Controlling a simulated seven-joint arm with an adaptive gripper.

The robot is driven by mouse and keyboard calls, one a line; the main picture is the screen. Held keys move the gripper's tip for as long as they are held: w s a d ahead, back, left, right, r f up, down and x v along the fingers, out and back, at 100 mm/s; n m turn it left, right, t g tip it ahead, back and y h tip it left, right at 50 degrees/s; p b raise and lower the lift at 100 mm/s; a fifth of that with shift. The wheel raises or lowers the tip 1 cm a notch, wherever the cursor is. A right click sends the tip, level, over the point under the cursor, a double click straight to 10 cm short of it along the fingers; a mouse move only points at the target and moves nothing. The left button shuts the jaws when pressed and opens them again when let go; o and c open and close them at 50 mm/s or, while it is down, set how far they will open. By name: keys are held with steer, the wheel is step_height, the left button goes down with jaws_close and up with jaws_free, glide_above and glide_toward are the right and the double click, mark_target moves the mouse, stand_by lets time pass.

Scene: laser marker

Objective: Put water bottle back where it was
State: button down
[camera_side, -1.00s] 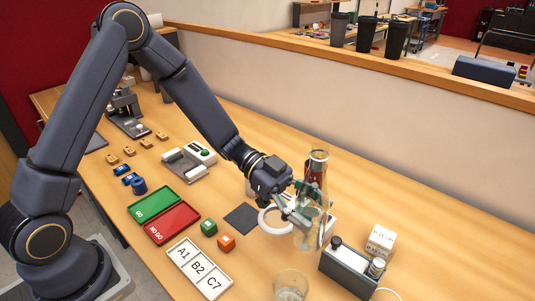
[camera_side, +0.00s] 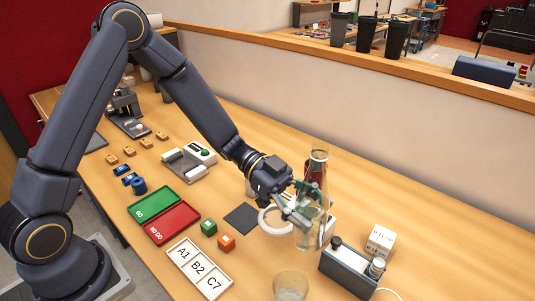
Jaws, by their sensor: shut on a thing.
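The water bottle (camera_side: 313,230) is a clear, tall bottle with a narrow neck, at the right of the work area. My gripper (camera_side: 302,214) is shut on it from the left, around its middle. The bottle stands nearly upright. I cannot tell whether its base touches the table. A clear glass (camera_side: 290,286) stands on the table in front of the bottle, at the lower edge of the view. A reddish item shows partly behind the bottle and is mostly hidden.
A grey device (camera_side: 350,268) and a white printed box (camera_side: 380,241) stand close right of the bottle. A white ring (camera_side: 268,221) and a dark square pad (camera_side: 241,218) lie left.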

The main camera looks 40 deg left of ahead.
steer(key=w+a+r+n+t+y, duration=0.3)
steer(key=w+a+n+t+y, duration=0.3)
steer(key=w+a+n+t, duration=0.5)
steer(key=a+n+t+y, duration=0.4)
steer(key=a+n+y, duration=0.7)
steer(key=a, duration=0.9)
steer(key=shift+w+a+f+m+t+y, duration=0.1)
steer(key=shift+w+a+f+m+y, duration=0.2)
steer(key=shift+w+f, duration=1.95)
steer(key=shift+w+a+f+m+t+y, duration=0.1)
steer(key=shift+w+a+f+m+y, duration=0.2)
steer(key=shift+w+f, duration=1.9)
steer(key=shift+w+a+f+m+t+y, duration=0.15)
steer(key=shift+w+f+m, duration=0.25)
steer(key=shift+w+f, duration=1.8)
